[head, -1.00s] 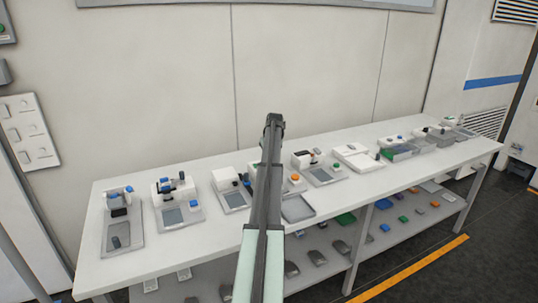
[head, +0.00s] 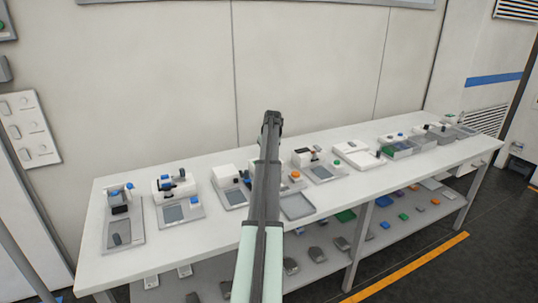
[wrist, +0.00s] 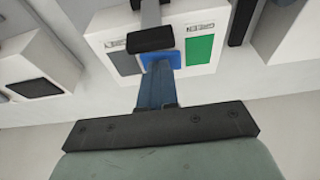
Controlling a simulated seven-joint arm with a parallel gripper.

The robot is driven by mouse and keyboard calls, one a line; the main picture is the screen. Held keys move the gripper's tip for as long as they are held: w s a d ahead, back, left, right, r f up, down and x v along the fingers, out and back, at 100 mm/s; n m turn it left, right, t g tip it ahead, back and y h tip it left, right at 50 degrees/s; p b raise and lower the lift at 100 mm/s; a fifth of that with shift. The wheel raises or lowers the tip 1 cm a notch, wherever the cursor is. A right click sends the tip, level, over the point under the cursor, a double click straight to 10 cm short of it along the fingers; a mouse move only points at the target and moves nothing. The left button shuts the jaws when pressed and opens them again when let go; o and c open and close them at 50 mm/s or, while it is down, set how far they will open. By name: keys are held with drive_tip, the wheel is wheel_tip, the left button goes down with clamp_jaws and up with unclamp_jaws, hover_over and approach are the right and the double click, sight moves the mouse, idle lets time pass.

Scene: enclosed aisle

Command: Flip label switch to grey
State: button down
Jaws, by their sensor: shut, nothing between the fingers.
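In the wrist view, a white box (wrist: 211,72) carries a grey panel (wrist: 124,64) on the left, a blue panel in the middle and a green panel (wrist: 199,50) on the right. Small printed labels sit beside the grey and green panels. A dark switch block (wrist: 150,39) with a dark stem stands over the middle, between grey and green. My gripper (wrist: 160,72) is shut and empty, its tip over the blue panel and close to the block. Contact cannot be told. In the head view, my gripper (head: 272,118) shows above the table, and which device it faces is unclear.
A long white table (head: 88,262) bears several small devices and grey trays (head: 297,206). A lower shelf (head: 325,266) holds several small parts. A pale wall (head: 310,80) stands behind. In the wrist view, another white device (wrist: 35,65) is on the left and one is at the right edge.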

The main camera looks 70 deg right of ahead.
drive_tip(key=shift+w+r, duration=0.1)
drive_tip(key=shift+r, duration=0.05)
drive_tip(key=shift+r, duration=0.6)
drive_tip(key=s+d+v, duration=0.1)
drive_tip(key=d+v, duration=0.1)
drive_tip(key=v, duration=1)
drive_tip(key=shift+a+r, duration=0.25)
drive_tip(key=shift+r, duration=0.05)
